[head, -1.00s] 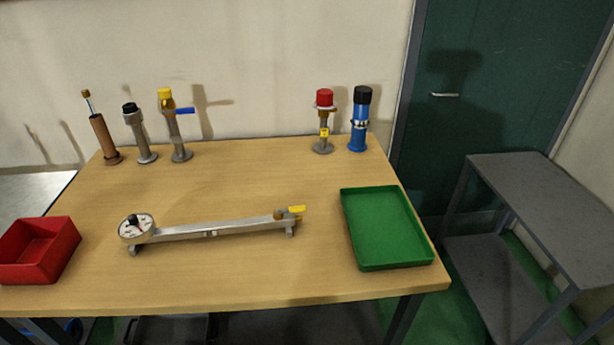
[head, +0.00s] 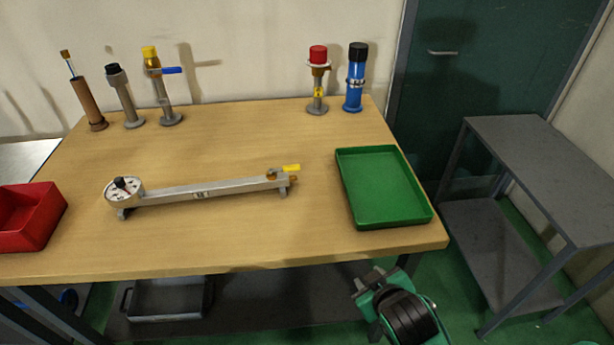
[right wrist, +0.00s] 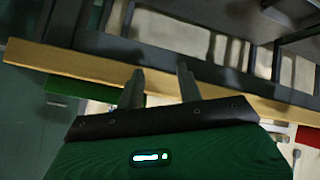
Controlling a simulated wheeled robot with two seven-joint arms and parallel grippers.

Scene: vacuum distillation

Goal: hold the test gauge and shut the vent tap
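The test gauge (head: 124,189) has a round white dial with a black knob. It sits at the left end of a long metal bar (head: 210,189) lying on the table. The vent tap with a yellow handle (head: 291,168) is at the bar's right end. My right gripper (head: 362,283) is in front of the table's front edge, below the green tray and well apart from the bar. In the right wrist view its two fingers (right wrist: 160,82) stand apart with nothing between them. My left gripper is not in view.
A green tray (head: 348,206) lies at the table's right and a red bin (head: 45,232) at its left. Several upright fittings stand along the back, including a blue cylinder (head: 354,97). A grey cart (head: 550,165) stands to the right.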

